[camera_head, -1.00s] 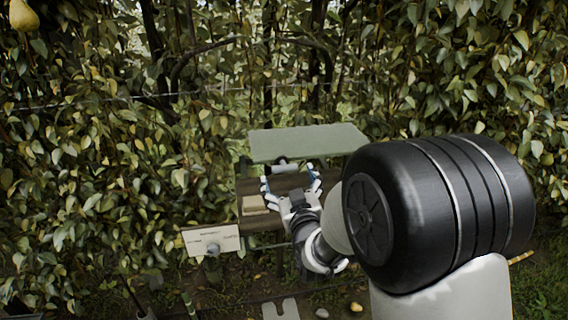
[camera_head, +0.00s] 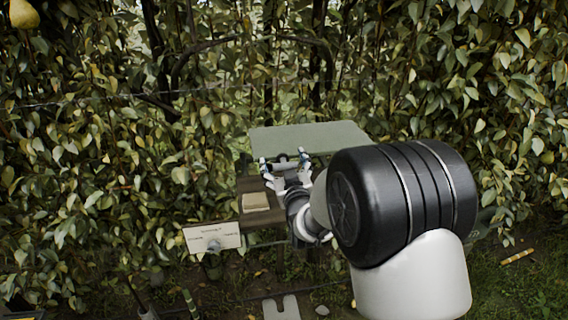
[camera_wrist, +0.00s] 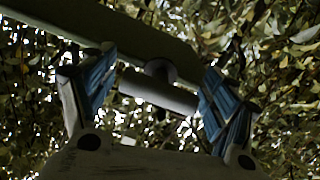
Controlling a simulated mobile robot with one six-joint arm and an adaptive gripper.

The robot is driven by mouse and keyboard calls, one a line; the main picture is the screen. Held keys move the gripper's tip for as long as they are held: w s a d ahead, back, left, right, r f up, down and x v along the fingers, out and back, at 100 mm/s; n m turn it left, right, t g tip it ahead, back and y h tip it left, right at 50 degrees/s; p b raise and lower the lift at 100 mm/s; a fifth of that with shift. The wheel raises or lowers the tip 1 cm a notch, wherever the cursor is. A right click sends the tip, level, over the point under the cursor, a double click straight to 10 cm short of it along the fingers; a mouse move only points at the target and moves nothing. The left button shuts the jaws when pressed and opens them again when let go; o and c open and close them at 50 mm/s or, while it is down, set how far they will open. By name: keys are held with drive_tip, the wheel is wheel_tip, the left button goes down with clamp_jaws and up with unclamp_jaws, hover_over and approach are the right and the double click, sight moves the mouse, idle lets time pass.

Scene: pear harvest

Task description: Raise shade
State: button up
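The shade is a flat green panel (camera_head: 318,137) above a wooden shelf (camera_head: 265,238), in front of the hedge. In the wrist view its underside (camera_wrist: 120,32) crosses the upper left. A pale cylindrical handle (camera_wrist: 158,92) hangs under it on a dark round mount. My gripper (camera_head: 284,160) is just below the shade's front edge. In the wrist view my gripper (camera_wrist: 155,88) is open, with one blue-padded finger at each side of the handle. Gaps show between the pads and the handle. The handle is mostly hidden by my gripper in the head view.
Dense foliage stands behind and on both sides. A yellow pear (camera_head: 24,13) hangs at top left.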

drive_tip(key=c, duration=1.2)
drive_tip(key=shift+r, duration=0.15)
